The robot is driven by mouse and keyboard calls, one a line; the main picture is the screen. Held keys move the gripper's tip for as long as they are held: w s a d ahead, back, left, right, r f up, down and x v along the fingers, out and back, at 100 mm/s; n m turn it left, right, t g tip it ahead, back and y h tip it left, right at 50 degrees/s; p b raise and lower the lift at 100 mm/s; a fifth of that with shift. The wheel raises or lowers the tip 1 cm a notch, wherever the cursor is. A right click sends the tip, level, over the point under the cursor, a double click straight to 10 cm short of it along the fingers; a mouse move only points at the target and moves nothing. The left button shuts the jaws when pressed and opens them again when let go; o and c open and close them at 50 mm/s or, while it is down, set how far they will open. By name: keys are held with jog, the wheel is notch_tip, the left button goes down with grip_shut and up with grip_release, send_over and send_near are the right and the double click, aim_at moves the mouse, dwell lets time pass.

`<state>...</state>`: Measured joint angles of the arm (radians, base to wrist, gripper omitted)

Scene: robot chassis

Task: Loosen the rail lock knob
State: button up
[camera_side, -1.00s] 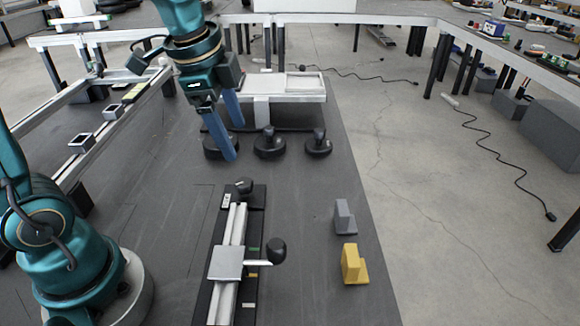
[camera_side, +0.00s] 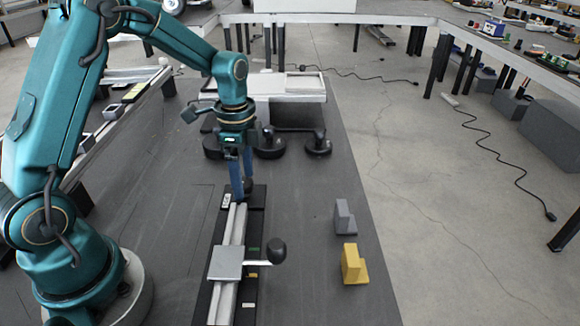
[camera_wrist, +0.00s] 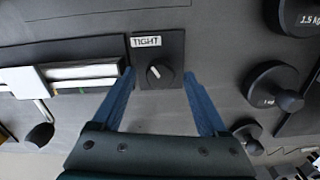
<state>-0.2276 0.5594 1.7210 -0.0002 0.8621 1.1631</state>
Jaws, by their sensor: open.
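The rail lock knob (camera_wrist: 159,73) is a round black knob with a white pointer mark, on a dark square plate beside a white "TIGHT" label (camera_wrist: 146,41) in the wrist view. In the side view the knob (camera_side: 249,186) is partly hidden by my fingers at the far end of the rail (camera_side: 237,224). My gripper (camera_wrist: 159,77) is open, its blue fingers pointing down with one on each side of the knob in the wrist view. It also shows in the side view (camera_side: 241,190). I cannot tell whether a finger touches the knob.
A carriage (camera_side: 227,263) with a black ball handle (camera_side: 277,251) sits on the rail. A grey block (camera_side: 344,217) and a yellow block (camera_side: 353,265) stand to the right. Black round weights (camera_side: 318,144) stand behind the knob. The mat between rail and blocks is clear.

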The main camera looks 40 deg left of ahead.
jog(key=shift+f, duration=0.15)
grip_shut()
jog(key=shift+n, duration=0.3)
jog(key=n, duration=1.2)
jog(key=shift+n, duration=0.3)
jog(key=n, duration=1.2)
jog(key=shift+n, duration=0.4)
